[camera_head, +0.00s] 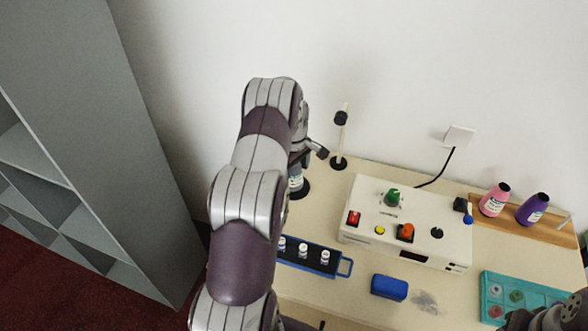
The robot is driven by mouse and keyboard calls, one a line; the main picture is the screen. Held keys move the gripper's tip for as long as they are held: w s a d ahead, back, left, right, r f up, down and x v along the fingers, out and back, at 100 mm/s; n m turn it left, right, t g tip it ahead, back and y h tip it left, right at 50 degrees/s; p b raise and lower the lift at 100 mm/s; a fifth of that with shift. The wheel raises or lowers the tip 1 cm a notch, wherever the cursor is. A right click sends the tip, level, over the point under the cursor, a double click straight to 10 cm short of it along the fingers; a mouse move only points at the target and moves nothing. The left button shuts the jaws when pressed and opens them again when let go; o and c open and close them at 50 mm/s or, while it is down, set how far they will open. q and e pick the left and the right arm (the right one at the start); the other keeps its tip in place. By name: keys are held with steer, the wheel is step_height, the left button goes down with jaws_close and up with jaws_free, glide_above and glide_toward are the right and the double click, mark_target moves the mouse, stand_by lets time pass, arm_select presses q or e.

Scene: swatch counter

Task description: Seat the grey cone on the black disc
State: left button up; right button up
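My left gripper (313,153) is at the back left of the counter, mostly hidden behind my own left arm. Only a dark finger part shows, so I cannot tell whether it is open or shut. Just below it, a small labelled bottle-like thing (295,181) stands at a black disc (301,191), whose left part is hidden by my arm. I cannot make out a grey cone; my arm may hide it. A dark part of my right arm's end (550,316) shows at the bottom right corner, cut off by the frame.
A pale post (343,135) with a black collar and base stands behind the gripper. A white control box (405,220) fills the middle. A blue tray (346,267) holds small vials.

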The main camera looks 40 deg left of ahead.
arm_select(q)
step_height(320, 180, up, 6)
steer(key=shift+f+b, duration=0.15)
steer(key=shift+b, duration=0.75)
step_height(320, 180, up, 7)
steer(key=p, duration=0.3)
